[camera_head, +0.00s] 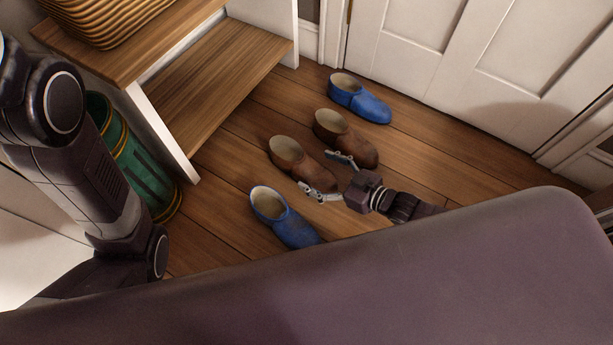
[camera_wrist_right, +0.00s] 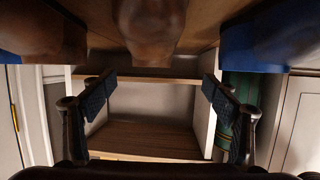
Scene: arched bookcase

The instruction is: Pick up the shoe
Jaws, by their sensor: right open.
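Two brown shoes stand side by side on the wooden floor in the head view, the nearer one (camera_head: 293,160) and the farther one (camera_head: 342,135). A blue shoe (camera_head: 285,220) is nearest me, and another blue shoe (camera_head: 358,98) is by the white door. My right gripper (camera_head: 325,174) is open and empty at the toe end of the nearer brown shoe, its fingers spread to either side; contact is unclear. In the right wrist view, that brown shoe (camera_wrist_right: 150,28) is at the top centre, above the gap between the open fingers. My left gripper is out of view.
A wooden shelf unit (camera_head: 215,88) with a wicker basket (camera_head: 105,18) is at the upper left. A green bin (camera_head: 140,165) stands beside it, partly behind my left arm. The white door (camera_head: 490,60) closes off the back right. Bare floor (camera_head: 230,160) lies left of the shoes.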

